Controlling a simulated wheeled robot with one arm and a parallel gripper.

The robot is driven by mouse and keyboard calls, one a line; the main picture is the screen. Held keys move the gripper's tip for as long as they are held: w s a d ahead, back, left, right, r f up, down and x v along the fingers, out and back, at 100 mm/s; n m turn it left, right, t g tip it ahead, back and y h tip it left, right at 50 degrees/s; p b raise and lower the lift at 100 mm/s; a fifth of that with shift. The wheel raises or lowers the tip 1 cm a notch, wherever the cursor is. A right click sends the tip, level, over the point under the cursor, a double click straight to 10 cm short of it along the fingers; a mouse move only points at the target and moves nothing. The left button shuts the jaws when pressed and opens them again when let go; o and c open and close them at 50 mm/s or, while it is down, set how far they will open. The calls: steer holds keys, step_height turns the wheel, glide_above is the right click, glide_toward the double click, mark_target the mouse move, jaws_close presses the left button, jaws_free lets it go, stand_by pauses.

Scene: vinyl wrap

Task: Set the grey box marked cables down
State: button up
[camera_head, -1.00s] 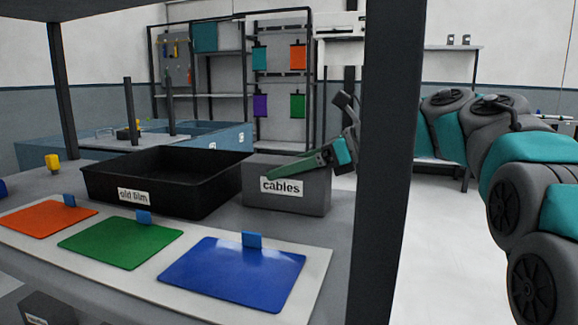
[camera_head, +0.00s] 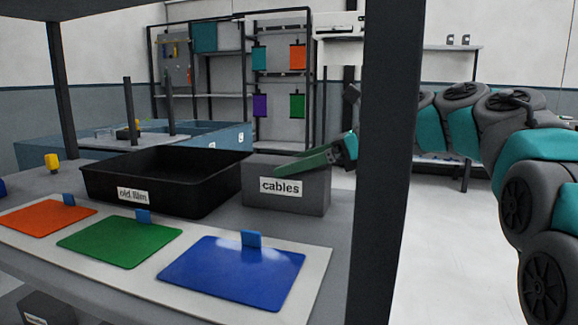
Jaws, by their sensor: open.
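The grey box marked cables (camera_head: 286,194) stands upright on the grey bench top, right of the black tray. Its label faces me. My gripper is open. I cannot tell whether it touches the box rim. The dark post hides the wrist, and the far side of the box is hidden.
The black tray marked old film (camera_head: 190,205) is close on the box's left. A white board (camera_head: 322,262) with orange, green and blue sheets lies in front. A dark upright post (camera_head: 384,180) stands right of the box, between me and my arm.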

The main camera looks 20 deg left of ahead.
steer(key=v, duration=1)
steer(key=shift+b, duration=0.4)
